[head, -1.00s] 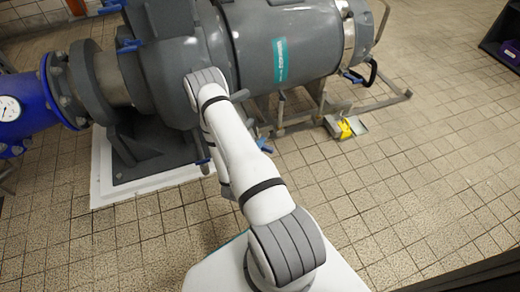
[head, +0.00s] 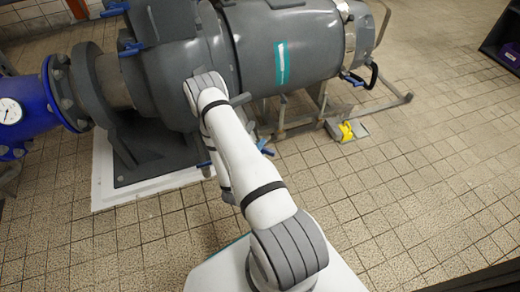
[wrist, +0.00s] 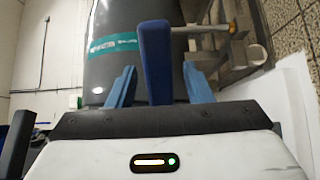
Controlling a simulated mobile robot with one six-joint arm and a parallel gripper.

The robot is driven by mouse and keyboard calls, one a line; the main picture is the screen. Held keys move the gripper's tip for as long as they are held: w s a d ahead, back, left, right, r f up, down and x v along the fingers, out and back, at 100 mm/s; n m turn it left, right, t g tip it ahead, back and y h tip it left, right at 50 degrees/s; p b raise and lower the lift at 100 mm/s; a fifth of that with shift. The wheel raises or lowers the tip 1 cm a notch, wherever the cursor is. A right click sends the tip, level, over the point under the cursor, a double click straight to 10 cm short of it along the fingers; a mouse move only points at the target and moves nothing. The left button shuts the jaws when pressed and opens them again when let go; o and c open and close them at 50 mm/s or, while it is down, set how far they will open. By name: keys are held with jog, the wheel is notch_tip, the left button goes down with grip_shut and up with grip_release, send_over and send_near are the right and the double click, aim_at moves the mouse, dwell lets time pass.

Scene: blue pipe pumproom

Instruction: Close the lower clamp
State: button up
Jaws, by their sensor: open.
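In the wrist view a dark blue clamp lever (wrist: 156,62) stands upright in front of the grey pump body. My gripper (wrist: 158,78) is open, with one light blue finger on each side of the lever. I see gaps between the lever and both fingers; the lever's lower end is hidden behind my gripper's dark edge. In the head view my arm hides the gripper. Blue handles show low by the pump, one just left of my arm (head: 205,164) and one just right of it (head: 265,147). I cannot tell which is the lever in the wrist view.
The grey pump (head: 285,45) fills the top of the head view, with a blue pipe (head: 35,95) and gauge at left. A metal support frame (head: 310,118) and yellow item (head: 347,130) are at right. Tiled floor (head: 430,180) is open at right.

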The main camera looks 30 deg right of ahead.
jog(key=p+v, duration=0.2)
jog(key=v, duration=0.5)
jog(key=shift+s+a, duration=0.1)
jog(key=shift+c, duration=0.4)
